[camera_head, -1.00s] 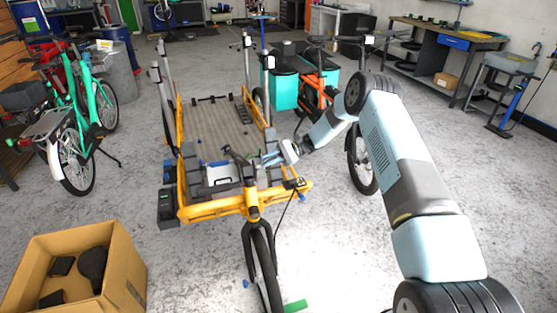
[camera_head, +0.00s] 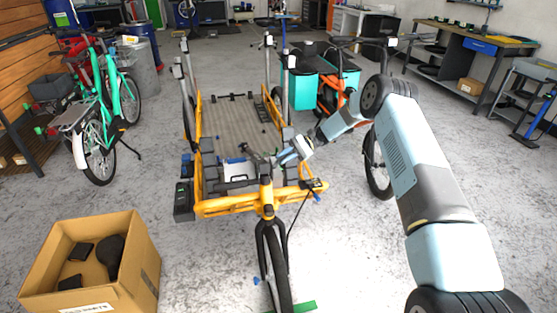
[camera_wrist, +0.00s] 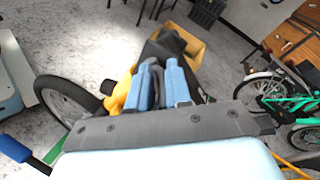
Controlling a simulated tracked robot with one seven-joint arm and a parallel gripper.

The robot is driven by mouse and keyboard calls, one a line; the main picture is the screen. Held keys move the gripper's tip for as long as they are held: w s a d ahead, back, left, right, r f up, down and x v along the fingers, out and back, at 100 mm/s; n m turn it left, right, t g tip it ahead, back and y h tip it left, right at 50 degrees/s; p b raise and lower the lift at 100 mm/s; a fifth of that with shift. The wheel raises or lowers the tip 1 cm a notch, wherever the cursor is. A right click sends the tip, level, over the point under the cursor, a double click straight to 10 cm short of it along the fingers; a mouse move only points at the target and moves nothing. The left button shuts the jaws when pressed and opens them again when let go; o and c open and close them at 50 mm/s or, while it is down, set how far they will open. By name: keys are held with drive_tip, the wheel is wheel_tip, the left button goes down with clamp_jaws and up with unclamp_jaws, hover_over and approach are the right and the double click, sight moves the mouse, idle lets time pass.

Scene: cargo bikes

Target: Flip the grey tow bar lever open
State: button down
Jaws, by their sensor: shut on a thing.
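The yellow cargo trike (camera_head: 218,207) stands upright mid-floor, its front wheel (camera_head: 275,262) towards me. A dark grey bar rises above the yellow front column (camera_head: 267,197). My gripper (camera_head: 283,158) comes in from the right, low over the front of the trike, beside that bar. In the wrist view, its light blue fingers (camera_wrist: 158,86) are closed around a dark grey, round-topped lever (camera_wrist: 154,76). It looks like the tow bar lever, but its lower end is hidden by the fingers and I cannot tell its angle.
A cardboard box (camera_head: 143,262) with dark parts is at the front left. Green bikes (camera_head: 130,97) stand at the left. An orange bike with teal bags (camera_head: 304,88) is close behind my arm. A workbench (camera_head: 440,60) is back right. Floor between box and trike is clear.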

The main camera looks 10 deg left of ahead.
drive_tip(key=shift+s+a, duration=0.2)
drive_tip(key=shift+a, duration=0.1)
drive_tip(key=c, duration=1.2)
unclamp_jaws()
drive_tip(key=shift+r, duration=0.1)
drive_tip(key=shift+d, duration=0.15)
drive_tip(key=shift+w, duration=0.1)
drive_tip(key=shift+w+d, duration=0.2)
drive_tip(key=shift+d, duration=0.1)
drive_tip(key=v, duration=1.3)
